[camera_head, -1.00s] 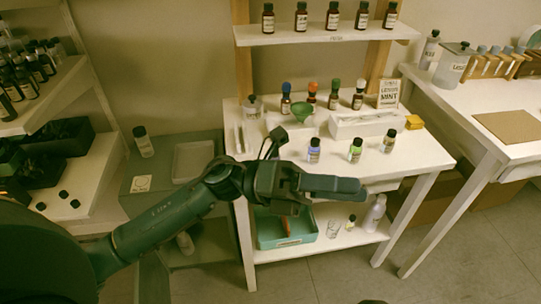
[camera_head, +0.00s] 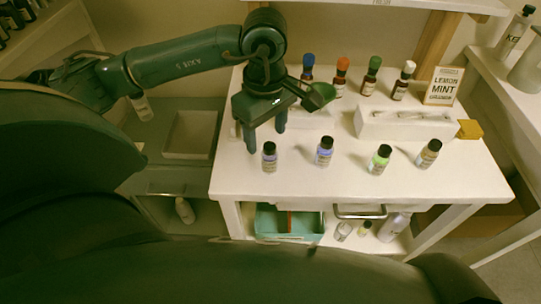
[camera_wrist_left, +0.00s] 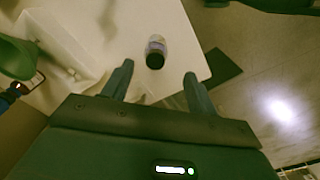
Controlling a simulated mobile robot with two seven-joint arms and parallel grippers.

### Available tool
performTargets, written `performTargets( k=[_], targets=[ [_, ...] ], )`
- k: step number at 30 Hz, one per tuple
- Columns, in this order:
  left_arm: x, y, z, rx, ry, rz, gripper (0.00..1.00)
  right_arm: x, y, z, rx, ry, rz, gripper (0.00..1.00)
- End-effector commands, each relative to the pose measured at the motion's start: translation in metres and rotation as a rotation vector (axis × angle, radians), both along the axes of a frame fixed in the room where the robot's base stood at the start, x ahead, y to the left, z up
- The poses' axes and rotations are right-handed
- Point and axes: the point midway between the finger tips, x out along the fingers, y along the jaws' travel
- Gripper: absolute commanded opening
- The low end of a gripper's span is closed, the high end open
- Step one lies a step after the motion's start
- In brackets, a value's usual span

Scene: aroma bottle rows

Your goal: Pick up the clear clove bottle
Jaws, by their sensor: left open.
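Several small black-capped bottles stand in a row near the front of the white table. The leftmost (camera_head: 269,160) looks clear with a pale, slightly purple label; to its right are a blue-violet one (camera_head: 324,155), a green one (camera_head: 378,162) and a clear to tan one (camera_head: 427,156). The labels are too small to read, so I cannot tell which is clove. My left gripper (camera_head: 266,134) is open, pointing down just behind the leftmost bottle. In the left wrist view one upright bottle (camera_wrist_left: 156,48) shows beyond and between the open fingertips (camera_wrist_left: 158,76), apart from them. My right gripper is out of view.
The table's front strip is clear.

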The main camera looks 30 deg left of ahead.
Motion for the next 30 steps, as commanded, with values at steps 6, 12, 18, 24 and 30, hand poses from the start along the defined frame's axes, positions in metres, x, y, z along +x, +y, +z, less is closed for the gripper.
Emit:
performTargets(
  k=[6,12,18,24,30],
  targets=[
    [0.000,0.000,-0.018,-0.002,0.000,0.001,0.58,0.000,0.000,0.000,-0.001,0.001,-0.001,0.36],
    [0.003,-0.003,-0.044,-0.003,0.006,0.001,0.58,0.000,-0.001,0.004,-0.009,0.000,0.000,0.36],
    [0.005,-0.003,-0.067,-0.004,0.002,0.001,0.58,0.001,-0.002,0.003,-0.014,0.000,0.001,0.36],
    [0.005,-0.003,-0.069,-0.004,0.000,0.000,0.58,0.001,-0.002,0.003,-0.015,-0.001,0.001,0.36],
    [0.005,-0.003,-0.069,-0.004,0.000,0.000,0.47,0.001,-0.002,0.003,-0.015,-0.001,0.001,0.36]
  ],
)
